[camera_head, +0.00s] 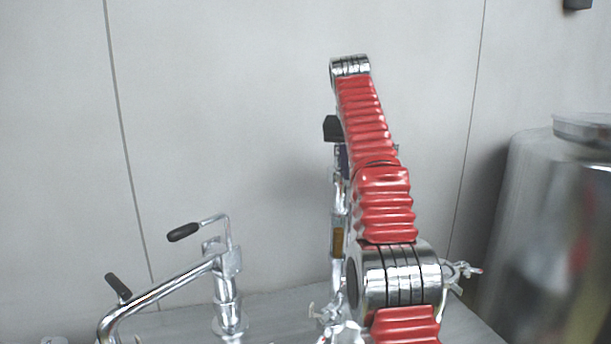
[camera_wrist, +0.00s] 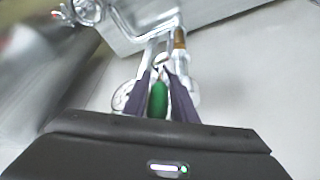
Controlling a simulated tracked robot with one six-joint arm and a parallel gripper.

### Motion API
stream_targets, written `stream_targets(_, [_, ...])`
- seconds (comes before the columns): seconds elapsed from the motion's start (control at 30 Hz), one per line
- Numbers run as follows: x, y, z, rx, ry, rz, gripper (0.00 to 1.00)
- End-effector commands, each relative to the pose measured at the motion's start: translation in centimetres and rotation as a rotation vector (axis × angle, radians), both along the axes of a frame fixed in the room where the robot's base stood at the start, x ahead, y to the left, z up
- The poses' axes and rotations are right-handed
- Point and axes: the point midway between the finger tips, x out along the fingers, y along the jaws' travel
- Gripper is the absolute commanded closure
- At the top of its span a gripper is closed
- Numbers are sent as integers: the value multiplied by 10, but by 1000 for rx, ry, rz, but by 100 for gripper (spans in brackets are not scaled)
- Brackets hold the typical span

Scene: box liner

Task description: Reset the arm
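My arm, with red ribbed sleeves and chrome joints, rises from the lower right of the head view and bends at the top. My gripper hangs mostly hidden behind it. In the wrist view, my gripper (camera_wrist: 161,75) shows as two dark fingers beyond a black housing, close together at the far ends. A green piece (camera_wrist: 157,99) shows between them; I cannot tell whether it is gripped or part of the gripper. A chrome rod with an amber band (camera_head: 337,240) stands under the gripper in the head view, and an amber band (camera_wrist: 179,38) also shows past the fingers.
A grey bench (camera_head: 280,305) lies below. A chrome pipe fixture (camera_head: 226,290) with black-handled levers stands at left. A large metal drum (camera_head: 545,220), blurred, stands at right. A plain grey panelled wall (camera_head: 220,120) is behind. The upper left space is clear.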

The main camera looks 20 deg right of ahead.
Motion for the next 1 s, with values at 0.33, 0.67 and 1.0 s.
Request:
stream_targets(0.33, [-8, 8, 11, -18, 2, 26, 75])
stream_targets(0.67, [-31, 27, 27, -49, 11, 94, 75])
stream_targets(1.0, [-57, 54, 31, -47, 3, 171, 75])
